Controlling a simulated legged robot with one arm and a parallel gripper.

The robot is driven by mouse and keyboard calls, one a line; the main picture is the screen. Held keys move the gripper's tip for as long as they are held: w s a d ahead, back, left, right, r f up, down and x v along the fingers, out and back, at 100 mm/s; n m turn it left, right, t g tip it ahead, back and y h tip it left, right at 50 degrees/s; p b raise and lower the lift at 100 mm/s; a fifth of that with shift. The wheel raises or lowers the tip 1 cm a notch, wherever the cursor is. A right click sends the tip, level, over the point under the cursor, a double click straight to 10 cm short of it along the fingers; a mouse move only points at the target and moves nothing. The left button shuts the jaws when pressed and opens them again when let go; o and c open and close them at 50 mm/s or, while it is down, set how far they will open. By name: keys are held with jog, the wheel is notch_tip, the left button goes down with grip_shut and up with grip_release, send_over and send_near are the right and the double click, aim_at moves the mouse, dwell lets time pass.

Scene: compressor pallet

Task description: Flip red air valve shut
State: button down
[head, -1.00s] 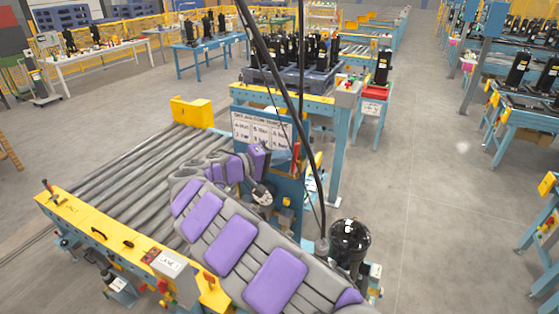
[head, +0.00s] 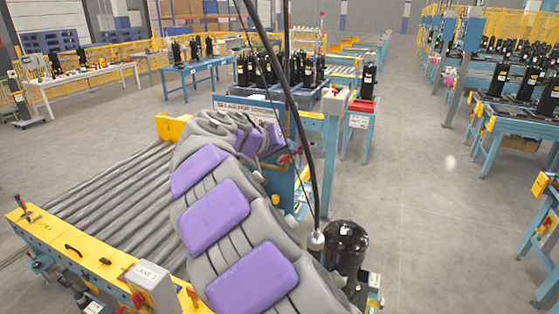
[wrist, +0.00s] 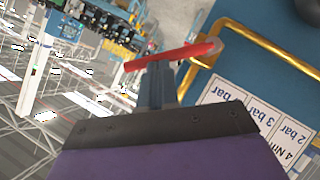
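The red valve handle (wrist: 172,55) is a long red lever lying across the wrist view, by a brass-yellow pipe (wrist: 240,38) on a blue panel (wrist: 285,55). My gripper (wrist: 159,70) has its narrow grey fingers pointing at the lever, and their tips overlap its middle in the picture. I cannot tell whether they touch it or how far apart they are. In the head view a bit of red (head: 286,158) shows on the blue panel just beside the end of my arm, which hides most of the panel and the fingers.
A white pressure sign (wrist: 250,110) is on the panel close to my gripper. A roller conveyor (head: 110,205) lies left of my arm. A black compressor (head: 346,244) stands to the right, with black hoses (head: 285,85) hanging above. Open floor (head: 420,210) lies further right.

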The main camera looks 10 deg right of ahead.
jog(key=f+m+y+b, duration=0.1)
jog(key=b, duration=0.1)
jog(key=s+d+f+m+t+y+b, duration=0.1)
jog(key=d+f+b, duration=0.1)
jog(key=b, duration=0.1)
jog(key=shift+s+d+m+y+b, duration=0.2)
jog(key=shift+s+m+y+b, duration=0.15)
jog(key=shift+s+m+y, duration=0.05)
jog(key=shift+d+f, duration=0.15)
jog(key=shift+f, duration=0.15)
dwell(0.3)
jog(key=shift+s, duration=0.1)
